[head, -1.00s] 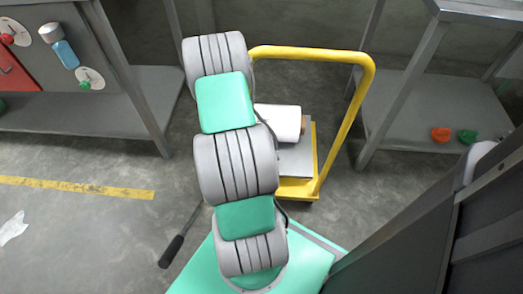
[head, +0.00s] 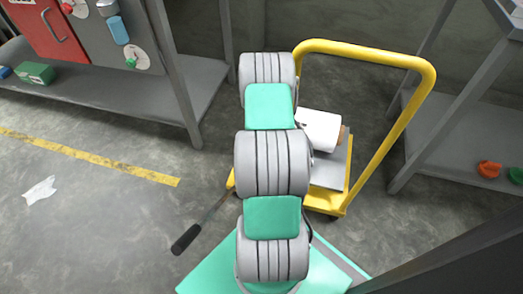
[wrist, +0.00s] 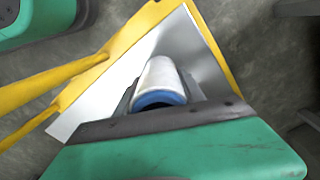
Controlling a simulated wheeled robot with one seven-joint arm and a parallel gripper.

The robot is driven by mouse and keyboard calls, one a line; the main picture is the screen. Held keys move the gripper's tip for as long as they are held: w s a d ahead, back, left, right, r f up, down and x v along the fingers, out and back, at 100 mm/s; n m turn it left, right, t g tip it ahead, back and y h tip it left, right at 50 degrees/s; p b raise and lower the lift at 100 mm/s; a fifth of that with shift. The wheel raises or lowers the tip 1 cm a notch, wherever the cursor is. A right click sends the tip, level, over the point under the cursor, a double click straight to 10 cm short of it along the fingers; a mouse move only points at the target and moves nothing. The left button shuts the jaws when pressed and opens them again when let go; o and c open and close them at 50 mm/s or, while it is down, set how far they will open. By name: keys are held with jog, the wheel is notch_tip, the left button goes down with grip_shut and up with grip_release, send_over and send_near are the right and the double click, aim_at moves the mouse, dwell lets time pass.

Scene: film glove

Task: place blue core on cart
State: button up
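The yellow cart (head: 388,140) with a grey platform stands beyond my arm in the head view. Its platform (wrist: 100,112) fills much of the wrist view. A white cylinder with a blue ring at its near end, the blue core (wrist: 158,98), lies between my gripper's dark fingers (wrist: 158,90), which sit close on both sides of it. It shows over the platform; I cannot tell how far above. In the head view my arm hides the fingers. A white roll (head: 318,129) with a brown end shows at the cart; I cannot tell whether it is the same object.
A grey bench with a panel and red door (head: 48,30) stands at left, with a green box (head: 35,73) on its lower shelf. Another grey bench at right holds an orange piece (head: 489,169). White scrap (head: 40,190) lies on open floor near a yellow line.

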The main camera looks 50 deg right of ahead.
jog(key=o, duration=0.5)
jog(key=shift+c, duration=0.2)
notch_tip(320, 180, up, 13)
jog(key=p, duration=0.5)
jog(key=w+a+r+n, duration=0.4)
jog(key=a+r+n, duration=0.1)
jog(key=a+r, duration=0.45)
jog(key=s+a+r+n+t, duration=0.1)
jog(key=a+r+n, duration=0.25)
jog(key=a, duration=0.35)
jog(key=s+a+r+n, duration=0.25)
jog(key=a+r, duration=0.25)
jog(key=a, duration=0.3)
jog(key=s+a+r+n+t, duration=0.1)
jog(key=s+a+r+n, duration=0.1)
jog(key=s+a+n, duration=0.4)
jog(key=s+a, duration=0.1)
jog(key=a, duration=0.2)
jog(key=shift+s+a+r+n, duration=0.2)
jog(key=shift+a+r+n, duration=0.1)
jog(key=shift+a+r, duration=0.1)
jog(key=shift+f, duration=0.1)
